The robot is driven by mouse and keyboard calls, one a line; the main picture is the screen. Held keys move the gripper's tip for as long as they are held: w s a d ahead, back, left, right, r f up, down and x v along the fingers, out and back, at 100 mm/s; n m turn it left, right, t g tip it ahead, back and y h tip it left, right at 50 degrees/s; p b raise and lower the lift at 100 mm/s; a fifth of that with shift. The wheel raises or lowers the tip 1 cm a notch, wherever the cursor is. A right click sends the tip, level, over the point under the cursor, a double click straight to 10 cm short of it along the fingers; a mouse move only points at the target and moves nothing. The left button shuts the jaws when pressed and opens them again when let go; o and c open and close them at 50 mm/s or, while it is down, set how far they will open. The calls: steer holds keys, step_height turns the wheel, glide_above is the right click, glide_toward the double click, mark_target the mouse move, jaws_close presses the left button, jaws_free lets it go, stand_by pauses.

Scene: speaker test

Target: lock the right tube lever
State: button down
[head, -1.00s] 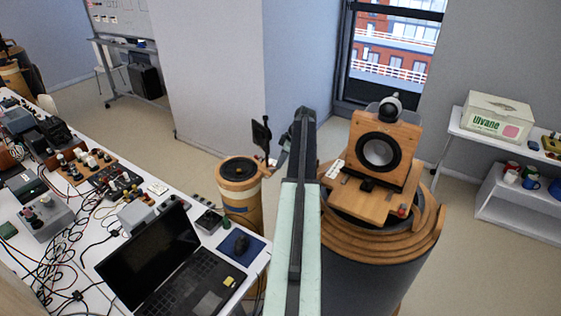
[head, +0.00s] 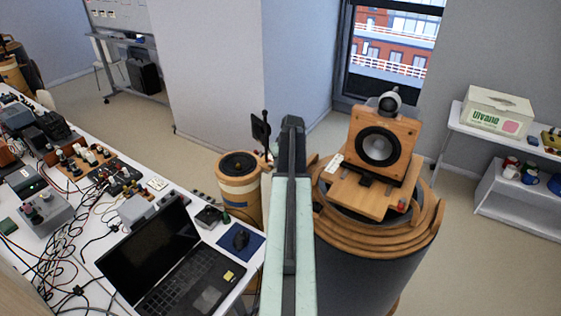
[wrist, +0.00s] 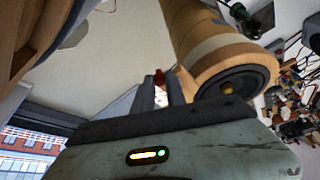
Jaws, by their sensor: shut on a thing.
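Beside the fingers, to the right, is a wooden tube (wrist: 217,60) with a pale band and a dark round end. In the head view a banded wooden tube (head: 239,189) stands left of my arm, which hides the gripper's hold. I cannot tell whether the lever is locked.
A wooden speaker (head: 396,145) stands on a large round base (head: 372,262) right of my arm. A laptop (head: 175,262) and tangled cables lie on the white table at left. A white shelf (head: 515,200) stands far right. Floor shows between the tube and the wall.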

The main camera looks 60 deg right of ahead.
steer(key=shift+a+m, duration=0.3)
steer(key=shift+m, duration=0.4)
steer(key=shift+h, duration=0.3)
steer(key=c, duration=1.4)
jaws_free()
steer(key=shift+o, duration=0.2)
steer(key=p+v, duration=0.7)
steer(key=shift+r, duration=0.4)
steer(key=shift+a, duration=0.1)
